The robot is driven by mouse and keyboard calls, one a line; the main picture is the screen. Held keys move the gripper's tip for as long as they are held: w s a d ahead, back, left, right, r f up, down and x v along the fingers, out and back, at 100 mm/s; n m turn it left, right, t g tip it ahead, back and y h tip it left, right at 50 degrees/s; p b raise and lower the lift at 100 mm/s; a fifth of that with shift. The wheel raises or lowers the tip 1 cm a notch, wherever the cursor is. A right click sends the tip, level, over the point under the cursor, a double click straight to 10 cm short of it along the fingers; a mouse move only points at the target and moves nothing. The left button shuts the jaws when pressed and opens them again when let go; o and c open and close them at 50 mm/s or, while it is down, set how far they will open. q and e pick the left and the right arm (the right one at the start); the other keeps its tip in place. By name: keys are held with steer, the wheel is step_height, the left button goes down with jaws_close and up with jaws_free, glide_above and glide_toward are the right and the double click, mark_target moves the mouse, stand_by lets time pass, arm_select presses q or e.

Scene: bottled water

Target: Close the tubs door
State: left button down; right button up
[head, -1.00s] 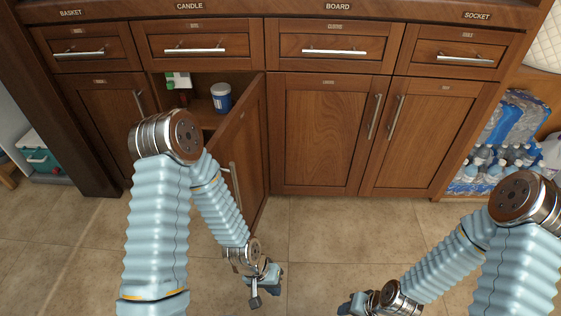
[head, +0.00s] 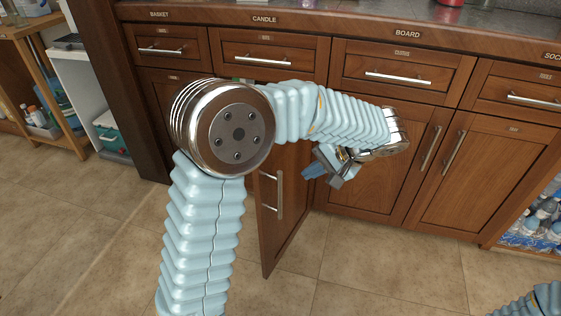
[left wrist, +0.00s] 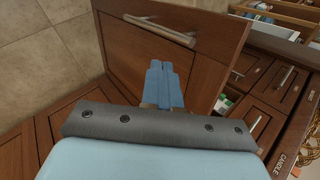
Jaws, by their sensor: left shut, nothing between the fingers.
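The open cabinet door (head: 291,222) stands out from the lower cabinets under the CANDLE drawer, with a vertical bar handle (head: 279,195). In the left wrist view the door panel (left wrist: 120,50) fills the middle, its handle (left wrist: 160,31) beyond the fingers. My left gripper (head: 313,171) is shut and empty on the right, outer-face side of the door; its blue fingertips (left wrist: 164,68) point at the panel. I cannot tell whether they touch it. My left arm hides the door's upper part and most of the cabinet opening. My right gripper is out of view.
Closed doors (head: 465,170) and drawers (head: 400,72) line the cabinet front to the right. A white and green item (left wrist: 222,103) shows inside the open cabinet. Packed water bottles (head: 540,220) stand at the right. The tiled floor (head: 110,225) is clear at left.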

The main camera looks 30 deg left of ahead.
arm_select(q)
step_height(320, 180, up, 6)
steer(key=a+f+n+y, duration=0.1)
steer(key=a, duration=0.1)
steer(key=x, duration=0.9)
steer(key=shift+s+a+r, duration=0.1)
steer(key=shift+s+r, duration=0.1)
steer(key=shift+s, duration=0.05)
